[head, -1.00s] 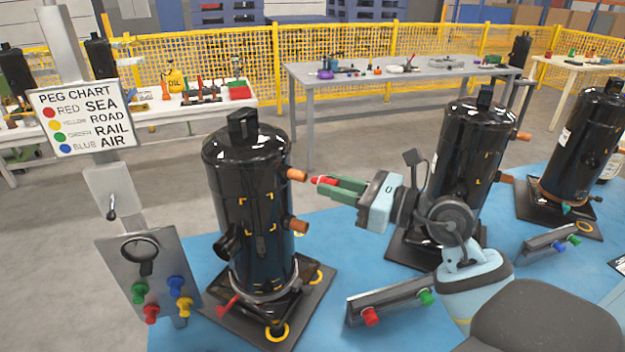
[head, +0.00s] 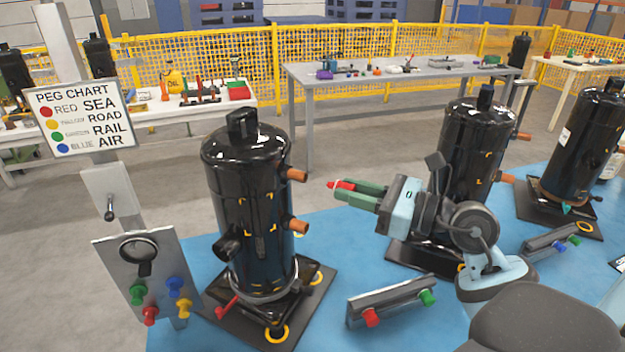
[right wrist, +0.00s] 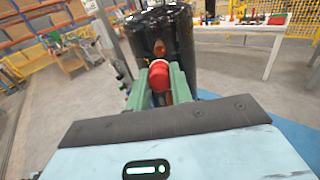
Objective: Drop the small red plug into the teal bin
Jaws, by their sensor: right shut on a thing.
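My right gripper (head: 347,192) is shut on a small red plug (head: 341,185), held in the air to the right of the nearest black compressor (head: 250,200). In the right wrist view the plug (right wrist: 159,75) sits between the green fingertips, in front of the compressor (right wrist: 165,35) and its copper stub. The plug is clear of the copper stubs (head: 297,175) in the head view. I see no teal bin that I can make out in either view. My left gripper is not in view.
More black compressors (head: 470,150) stand on the blue mat (head: 350,230). A rail with red and green plugs (head: 388,300) lies in front. A peg panel (head: 150,270) and peg chart sign (head: 83,118) stand at left. A grey table (head: 400,75) is behind.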

